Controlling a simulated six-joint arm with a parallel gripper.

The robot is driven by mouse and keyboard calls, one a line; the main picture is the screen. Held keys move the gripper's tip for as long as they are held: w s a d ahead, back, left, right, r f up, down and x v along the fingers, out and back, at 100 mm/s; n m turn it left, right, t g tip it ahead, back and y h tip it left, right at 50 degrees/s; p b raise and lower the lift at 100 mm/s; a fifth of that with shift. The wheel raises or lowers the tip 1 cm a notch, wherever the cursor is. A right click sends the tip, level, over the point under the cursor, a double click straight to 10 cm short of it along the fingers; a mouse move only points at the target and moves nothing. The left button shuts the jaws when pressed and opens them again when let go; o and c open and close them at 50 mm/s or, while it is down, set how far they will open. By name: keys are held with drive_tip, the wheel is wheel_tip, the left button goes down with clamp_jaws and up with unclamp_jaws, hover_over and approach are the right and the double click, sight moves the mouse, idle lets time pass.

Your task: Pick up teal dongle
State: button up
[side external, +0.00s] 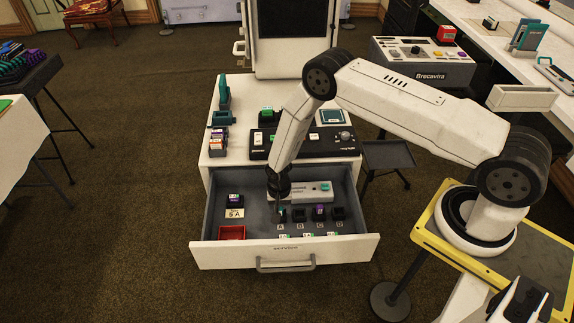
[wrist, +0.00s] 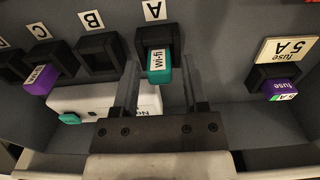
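The teal dongle (wrist: 160,68), marked "Wi-Fi", sits in the black socket labelled A in the open drawer (side external: 362,255). In the side view the teal dongle (side external: 283,214) shows only as a small spot below my gripper (side external: 278,208). In the wrist view my gripper (wrist: 159,72) is open, with one finger on each side of the dongle and a gap visible on both sides. I cannot tell exactly how deep the fingertips reach beside it.
A purple dongle (wrist: 40,82) sits in another socket; socket B (wrist: 97,56) is empty. A white device (wrist: 92,100) with a teal piece (wrist: 70,118) lies alongside. A purple fuse (wrist: 281,90) stands in a holder marked 5 A. A red tray (side external: 231,233) lies near the drawer front.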

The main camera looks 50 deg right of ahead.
clamp_jaws()
drive_tip(key=shift+r, duration=0.25)
drive_tip(key=shift+r, duration=0.85)
drive_tip(key=s+r, duration=1.1)
drive_tip(key=s, duration=0.3)
drive_tip(key=shift+d, duration=0.25)
drive_tip(key=shift+f+n, duration=0.15)
drive_tip(key=shift+n, duration=0.15)
